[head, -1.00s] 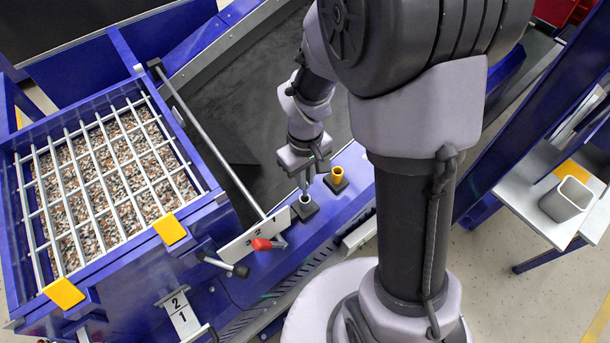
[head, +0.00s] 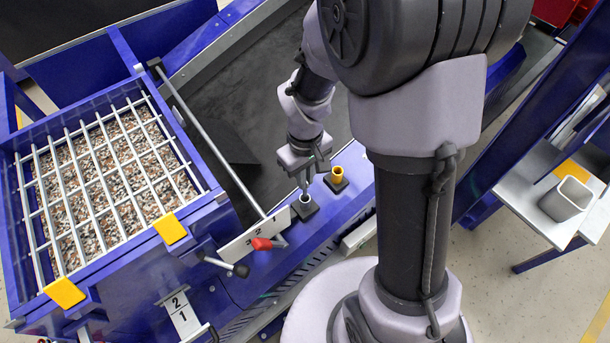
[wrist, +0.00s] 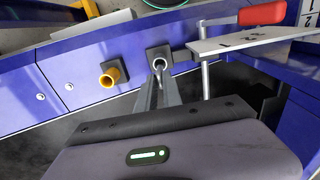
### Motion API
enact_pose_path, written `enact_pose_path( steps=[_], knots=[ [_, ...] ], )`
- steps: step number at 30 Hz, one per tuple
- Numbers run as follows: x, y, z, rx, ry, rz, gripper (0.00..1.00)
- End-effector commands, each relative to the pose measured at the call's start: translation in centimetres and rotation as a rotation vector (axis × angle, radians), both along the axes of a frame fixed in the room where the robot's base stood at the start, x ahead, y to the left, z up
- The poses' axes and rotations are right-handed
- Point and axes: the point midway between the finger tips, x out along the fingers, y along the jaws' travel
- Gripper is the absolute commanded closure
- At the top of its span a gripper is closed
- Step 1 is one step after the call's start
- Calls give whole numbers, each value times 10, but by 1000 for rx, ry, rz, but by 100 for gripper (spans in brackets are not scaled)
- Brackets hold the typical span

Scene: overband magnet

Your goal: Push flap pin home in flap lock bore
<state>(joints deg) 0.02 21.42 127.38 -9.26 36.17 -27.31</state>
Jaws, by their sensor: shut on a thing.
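My gripper (head: 304,186) points down at a light grey round collar (head: 305,200) on a dark square plate (head: 308,213), which looks like the flap lock bore. In the wrist view my gripper's two fingers (wrist: 158,84) reach to this collar (wrist: 158,61). They are shut on a thin grey piece (wrist: 158,71), likely the flap pin, at the collar's mouth. Most of the pin is hidden by the fingers, and I cannot tell how deep it sits.
A yellow collar (head: 338,175) on its own dark plate stands close beside, to the right. A red-handled lever (head: 264,244) and a numbered plate (head: 252,238) lie close on the left. A gravel-filled hopper with a grid (head: 171,229) stands farther left.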

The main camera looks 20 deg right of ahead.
Motion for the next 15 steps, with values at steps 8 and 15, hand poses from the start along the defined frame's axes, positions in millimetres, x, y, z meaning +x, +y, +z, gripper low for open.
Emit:
enact_pose_path(
  steps=[8,15],
  knots=[
    [0,0,0,0,0,0,100],
    [0,0,-6,0,0,0,100]
  ],
)
